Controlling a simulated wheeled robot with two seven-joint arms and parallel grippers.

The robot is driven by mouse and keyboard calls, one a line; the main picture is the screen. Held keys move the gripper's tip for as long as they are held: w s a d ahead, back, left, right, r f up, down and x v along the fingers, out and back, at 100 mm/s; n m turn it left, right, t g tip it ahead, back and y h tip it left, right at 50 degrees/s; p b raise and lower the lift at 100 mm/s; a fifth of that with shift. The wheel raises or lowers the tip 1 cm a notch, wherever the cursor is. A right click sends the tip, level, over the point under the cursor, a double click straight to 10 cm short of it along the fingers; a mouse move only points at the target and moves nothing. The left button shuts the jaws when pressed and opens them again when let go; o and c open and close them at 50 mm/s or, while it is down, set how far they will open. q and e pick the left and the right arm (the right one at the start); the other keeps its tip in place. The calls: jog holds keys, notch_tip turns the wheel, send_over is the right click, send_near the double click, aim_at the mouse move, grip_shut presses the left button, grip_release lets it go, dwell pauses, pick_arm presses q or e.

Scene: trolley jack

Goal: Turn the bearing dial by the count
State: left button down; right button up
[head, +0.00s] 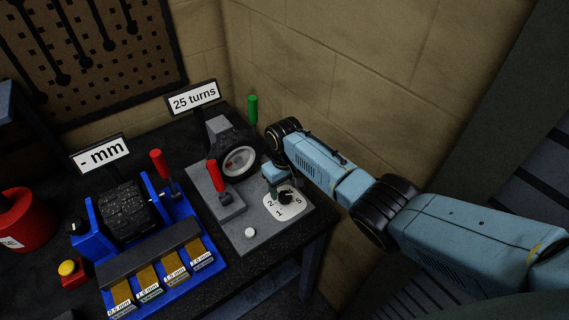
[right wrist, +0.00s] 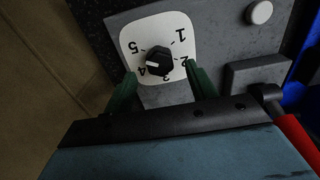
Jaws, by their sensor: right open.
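The bearing dial is a black knob (right wrist: 159,61) with a white pointer mark on a white plate numbered 1 to 5. In the right wrist view its mark points left, roughly toward the 4. The dial also shows in the head view (head: 286,197), on the grey base's front right. My right gripper (right wrist: 161,72) is open, its two green fingers at either side of the dial's near edge. No contact with the knob is visible. In the head view the gripper (head: 273,185) hangs over the plate and partly hides it. My left gripper is not in view.
A blue machine (head: 185,250) with a "- mm" sign (head: 99,154) stands left. A wall is close behind.

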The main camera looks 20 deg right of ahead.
aim_at(285, 195)
notch_tip(285, 195, up, 11)
jog(key=shift+f, duration=0.15)
dwell(0.5)
